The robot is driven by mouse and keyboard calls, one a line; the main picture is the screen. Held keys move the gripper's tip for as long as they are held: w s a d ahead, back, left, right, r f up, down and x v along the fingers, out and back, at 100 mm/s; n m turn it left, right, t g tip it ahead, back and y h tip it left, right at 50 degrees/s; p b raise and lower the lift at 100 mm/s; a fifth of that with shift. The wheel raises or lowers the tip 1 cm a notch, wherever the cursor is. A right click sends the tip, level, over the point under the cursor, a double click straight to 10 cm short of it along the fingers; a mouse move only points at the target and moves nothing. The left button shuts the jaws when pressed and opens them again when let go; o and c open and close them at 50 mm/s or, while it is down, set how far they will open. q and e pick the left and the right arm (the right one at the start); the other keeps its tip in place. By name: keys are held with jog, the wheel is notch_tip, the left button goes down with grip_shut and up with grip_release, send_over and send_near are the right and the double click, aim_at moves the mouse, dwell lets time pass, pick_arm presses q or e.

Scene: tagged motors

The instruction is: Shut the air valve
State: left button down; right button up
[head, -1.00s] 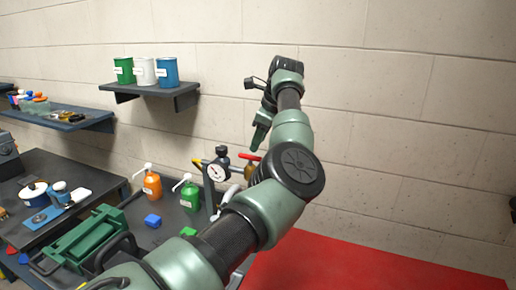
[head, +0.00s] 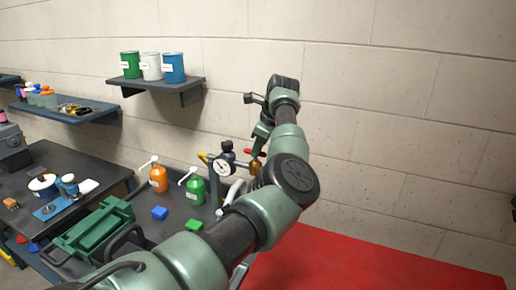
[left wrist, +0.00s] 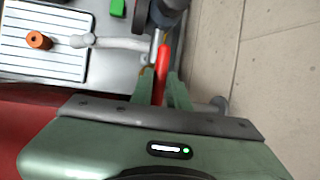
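The air valve shows in the head view as a red lever (head: 249,152) on a brass body (head: 255,167), beside a round white-faced pressure gauge (head: 224,167). My left gripper (head: 260,148) points down at the lever, its fingers partly hidden by my arm. In the left wrist view the red lever (left wrist: 163,62) lies between the two fingers of the left gripper (left wrist: 162,80). The fingers are apart, with a narrow gap beside the lever. My right gripper is not in view.
An orange bottle (head: 158,178) and a green bottle (head: 195,188) stand left of the gauge. Blue (head: 160,213) and green (head: 194,225) blocks lie before them. A wall shelf (head: 160,85) holds three cans. A red surface (head: 350,265) at right is clear.

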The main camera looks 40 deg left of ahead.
pick_arm(q)
jog(key=shift+f+m+b, duration=0.25)
jog(key=shift+m+b, duration=0.15)
jog(key=shift+b, duration=0.5)
jog(key=m+t+b, duration=0.1)
jog(key=m+b, duration=0.1)
jog(key=b, duration=0.1)
jog(key=m+t+h+b, duration=0.1)
jog(key=m+b, duration=0.1)
jog(key=b, duration=0.1)
jog(key=m+t+b, duration=0.1)
jog(key=m+b, duration=0.1)
jog(key=shift+s+a+m+h+b, duration=0.15)
jog(key=shift+s+m+h+b, duration=0.15)
jog(key=shift+s+b, duration=0.1)
jog(key=shift+m+b, duration=0.75)
jog(key=shift+m, duration=0.15)
jog(key=shift+a+m+t+h+b, duration=0.15)
jog(key=shift+m+t+h+b, duration=0.35)
jog(key=shift+m, duration=0.4)
jog(key=shift+s+a+r+m+h+b, duration=0.1)
jog(key=shift+m+h+b, duration=0.35)
jog(key=shift+m, duration=0.55)
jog(key=shift+a+m+h, duration=0.1)
jog(key=shift+m+h, duration=0.45)
jog(key=shift+m, duration=0.65)
jog(key=shift+a+r+m+h, duration=0.1)
jog(key=shift+m+h, duration=0.4)
jog(key=shift+m, duration=0.7)
